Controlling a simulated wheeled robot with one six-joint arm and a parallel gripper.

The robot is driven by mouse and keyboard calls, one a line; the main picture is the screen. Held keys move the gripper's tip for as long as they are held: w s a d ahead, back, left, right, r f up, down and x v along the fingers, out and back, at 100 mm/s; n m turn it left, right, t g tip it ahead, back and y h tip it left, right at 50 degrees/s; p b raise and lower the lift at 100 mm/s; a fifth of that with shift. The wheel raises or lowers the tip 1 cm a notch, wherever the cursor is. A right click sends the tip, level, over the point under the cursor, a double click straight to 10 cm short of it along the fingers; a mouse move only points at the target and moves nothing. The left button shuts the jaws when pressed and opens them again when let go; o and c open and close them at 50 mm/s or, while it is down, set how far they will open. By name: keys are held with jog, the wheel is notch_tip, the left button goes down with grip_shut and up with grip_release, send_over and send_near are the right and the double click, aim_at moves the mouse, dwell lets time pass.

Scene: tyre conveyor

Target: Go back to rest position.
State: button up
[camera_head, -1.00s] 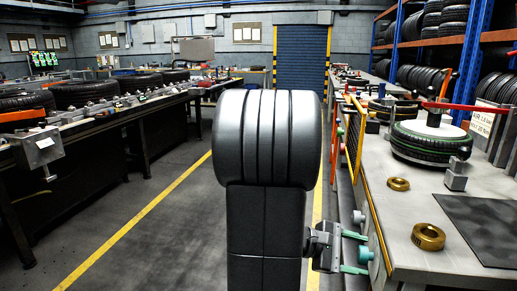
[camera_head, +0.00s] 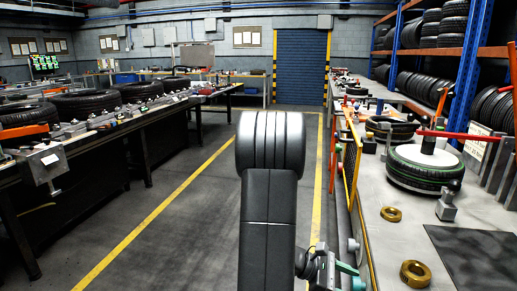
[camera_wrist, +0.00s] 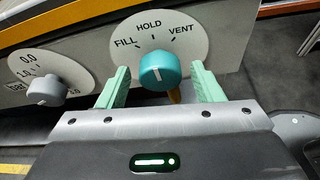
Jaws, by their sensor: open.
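My gripper (camera_head: 348,278) is low in the head view, beside the bench's near side, partly cut off by the lower edge. In the wrist view my gripper (camera_wrist: 160,72) is open, its two pale green fingers apart on either side of a teal knob (camera_wrist: 163,70). A gap shows between each finger and the knob, and nothing is held. The knob sits on a white dial (camera_wrist: 140,38) marked FILL, HOLD and VENT. My dark arm fills the lower middle of the head view.
A second dial with a grey knob (camera_wrist: 46,90) is at left in the wrist view. The right bench (camera_head: 380,240) bears a green-striped tyre (camera_head: 425,173), two brass rings (camera_head: 415,273) and a dark mat (camera_head: 465,250). Open floor (camera_head: 170,240) lies to the left.

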jog(key=shift+r+n+p, duration=0.1)
jog(key=shift+n+p, duration=0.3)
jog(key=shift+p, duration=0.35)
jog(key=shift+g, duration=0.3)
jog(key=shift+a, duration=0.1)
